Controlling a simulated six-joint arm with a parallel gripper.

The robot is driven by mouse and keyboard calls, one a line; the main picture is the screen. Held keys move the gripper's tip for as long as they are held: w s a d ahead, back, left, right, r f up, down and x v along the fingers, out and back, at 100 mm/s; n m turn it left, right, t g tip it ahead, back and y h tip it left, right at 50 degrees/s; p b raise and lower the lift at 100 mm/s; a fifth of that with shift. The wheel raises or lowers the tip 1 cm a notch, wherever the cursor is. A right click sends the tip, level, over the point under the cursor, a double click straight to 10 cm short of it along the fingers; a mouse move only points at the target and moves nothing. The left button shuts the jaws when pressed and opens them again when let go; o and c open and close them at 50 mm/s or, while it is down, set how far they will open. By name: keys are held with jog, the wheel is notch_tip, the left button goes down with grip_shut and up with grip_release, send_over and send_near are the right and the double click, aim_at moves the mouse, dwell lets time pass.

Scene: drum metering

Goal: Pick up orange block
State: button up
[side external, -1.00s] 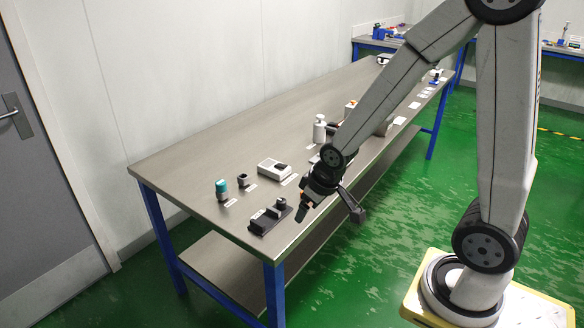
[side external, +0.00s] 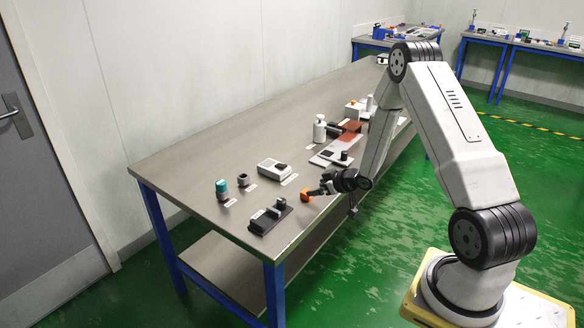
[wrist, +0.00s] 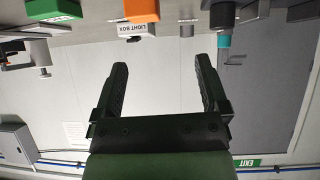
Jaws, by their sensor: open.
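The orange block (side external: 305,196) sits on the steel table near its front edge, to the right of the black device. My gripper (side external: 320,190) is low at the table edge, just right of the block and pointing roughly sideways toward it. In the wrist view the orange block (wrist: 143,10) is at the top edge, partly cut off, outside the space between the fingers. My gripper (wrist: 162,65) is open there with nothing between its two black fingers. Whether a finger touches the block cannot be told.
A black device (side external: 270,216) and a teal-topped container (side external: 222,189) stand to the left on the table (side external: 190,150). A white box (side external: 273,168) is behind the block. A green block (wrist: 52,10) shows in the wrist view. The table's far left is clear.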

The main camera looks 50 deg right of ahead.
jog(key=shift+s+d+f+t+y, duration=0.15)
jog(key=shift+s+d+f+t, duration=0.15)
jog(key=shift+d+f, duration=0.25)
jog(key=shift+s+d+f+t+y, duration=0.15)
jog(key=shift+s+d+f+t, duration=0.15)
jog(key=shift+d+f, duration=0.25)
jog(key=shift+a, duration=0.1)
jog(key=shift+x, duration=1.35)
jog(key=shift+w, duration=0.1)
jog(key=shift+x, duration=2.5)
jog(key=shift+c, duration=0.2)
grip_shut()
